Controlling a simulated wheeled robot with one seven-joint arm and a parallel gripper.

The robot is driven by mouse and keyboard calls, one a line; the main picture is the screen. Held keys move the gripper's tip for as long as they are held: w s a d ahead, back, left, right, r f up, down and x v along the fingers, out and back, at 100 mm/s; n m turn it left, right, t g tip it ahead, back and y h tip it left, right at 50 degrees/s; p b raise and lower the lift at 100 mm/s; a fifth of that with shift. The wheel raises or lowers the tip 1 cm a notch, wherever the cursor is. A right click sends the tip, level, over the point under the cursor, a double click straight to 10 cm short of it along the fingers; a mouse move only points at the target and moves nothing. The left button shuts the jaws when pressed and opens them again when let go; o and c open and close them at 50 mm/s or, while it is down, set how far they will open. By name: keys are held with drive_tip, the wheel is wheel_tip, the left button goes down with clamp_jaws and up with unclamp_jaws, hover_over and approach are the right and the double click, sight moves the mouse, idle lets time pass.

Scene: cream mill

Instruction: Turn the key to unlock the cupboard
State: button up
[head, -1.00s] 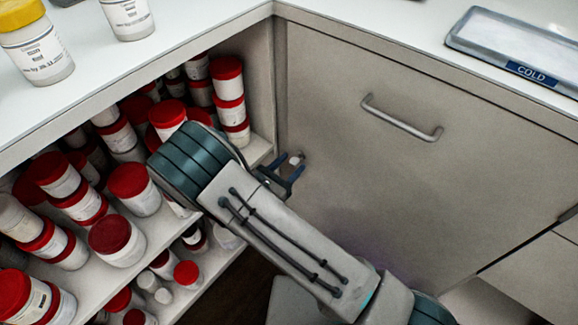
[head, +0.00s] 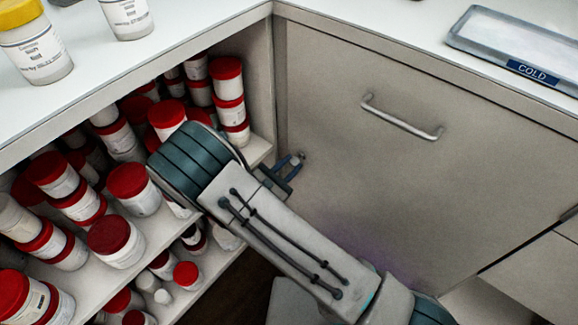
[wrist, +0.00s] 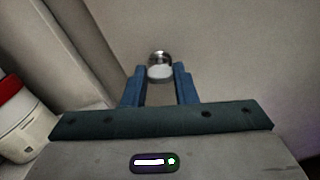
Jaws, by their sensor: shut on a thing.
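The cupboard door (head: 400,190) is a closed grey panel under the counter. In the wrist view, a round silver lock (wrist: 158,56) sits on the door, with the pale key head (wrist: 160,73) just in front of it. My gripper (wrist: 159,72) is shut on the key, one blue finger on each side. In the head view my gripper (head: 297,162) is at the left part of the door, and the fingers mostly hide the lock and key. How far the key is turned cannot be told.
Open shelves (head: 170,232) at left hold several white jars with red lids, close to my wrist. A bar handle (head: 402,117) is higher on the door. On the counter (head: 190,28) are two jars and a tray (head: 520,50) marked COLD.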

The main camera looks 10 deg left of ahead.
drive_tip(key=m+b, duration=0.1)
drive_tip(key=m, duration=0.2)
drive_tip(key=shift+f+m, duration=0.15)
drive_tip(key=shift+m, duration=0.25)
drive_tip(key=shift+s+f+m+b, duration=0.1)
drive_tip(key=shift+m+b, duration=3.25)
drive_tip(key=shift+m, duration=2.05)
drive_tip(key=o, duration=1)
